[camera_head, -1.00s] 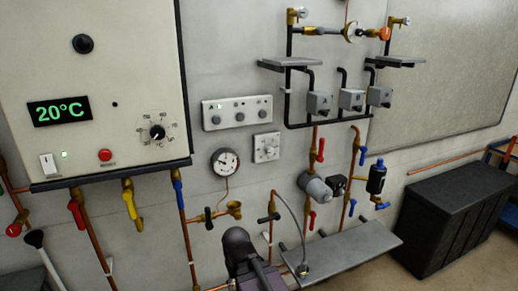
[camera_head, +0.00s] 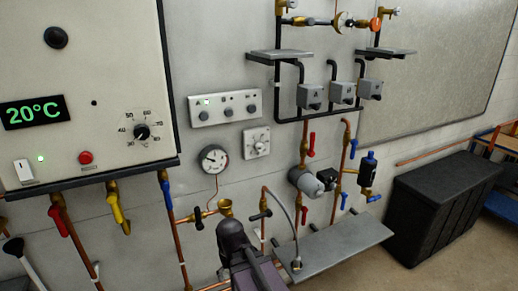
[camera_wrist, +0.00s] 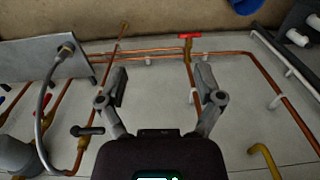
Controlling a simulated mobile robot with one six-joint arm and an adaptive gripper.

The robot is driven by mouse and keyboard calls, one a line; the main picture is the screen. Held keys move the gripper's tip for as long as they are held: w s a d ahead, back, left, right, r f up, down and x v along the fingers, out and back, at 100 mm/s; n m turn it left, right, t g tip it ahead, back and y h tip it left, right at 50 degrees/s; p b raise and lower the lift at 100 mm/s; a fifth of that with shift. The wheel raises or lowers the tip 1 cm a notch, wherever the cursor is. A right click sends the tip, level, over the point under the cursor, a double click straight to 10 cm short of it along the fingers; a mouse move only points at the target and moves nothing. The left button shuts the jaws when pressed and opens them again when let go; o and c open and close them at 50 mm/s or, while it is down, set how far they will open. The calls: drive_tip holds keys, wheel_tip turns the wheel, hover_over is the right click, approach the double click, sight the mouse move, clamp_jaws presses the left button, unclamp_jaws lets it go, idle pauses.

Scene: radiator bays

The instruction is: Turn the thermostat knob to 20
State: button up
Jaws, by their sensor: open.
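A small white square thermostat plate with a round knob (camera_head: 257,142) is on the wall, right of the round gauge. Its markings are too small to read. Another knob, black with a 30 to 80 scale (camera_head: 142,132), is on the boiler panel, whose green display (camera_head: 35,112) reads 20°C. My arm shows at the bottom middle of the head view, below the thermostat plate; its fingers cannot be made out there. In the wrist view my gripper (camera_wrist: 161,82) is open and empty, facing lower pipes and wall. Neither knob shows in the wrist view.
A grey shelf (camera_head: 340,248) with a hose juts out right of my arm. Copper pipes with a yellow-handled valve (camera_head: 117,207) and other valves run below the boiler. A black bin (camera_head: 443,205) stands at the right. A red-handled valve (camera_wrist: 190,36) shows in the wrist view.

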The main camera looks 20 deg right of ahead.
drive_tip(key=w+d+r+n+t+y, duration=0.1)
drive_tip(key=w+r+t+y, duration=0.1)
drive_tip(key=w, duration=0.4)
drive_tip(key=w+d+r+n+t+y, duration=0.1)
drive_tip(key=w+r+t+y, duration=0.15)
drive_tip(key=w, duration=0.35)
drive_tip(key=m+t+h+p, duration=0.1)
drive_tip(key=m+t+h, duration=0.25)
drive_tip(key=t, duration=0.95)
approach(261, 148)
drive_tip(key=s, duration=0.3)
drive_tip(key=shift+f, duration=0.1)
drive_tip(key=w, duration=1.4)
drive_tip(key=shift+a, duration=0.3)
drive_tip(key=shift+s, duration=0.1)
drive_tip(key=c, duration=1.2)
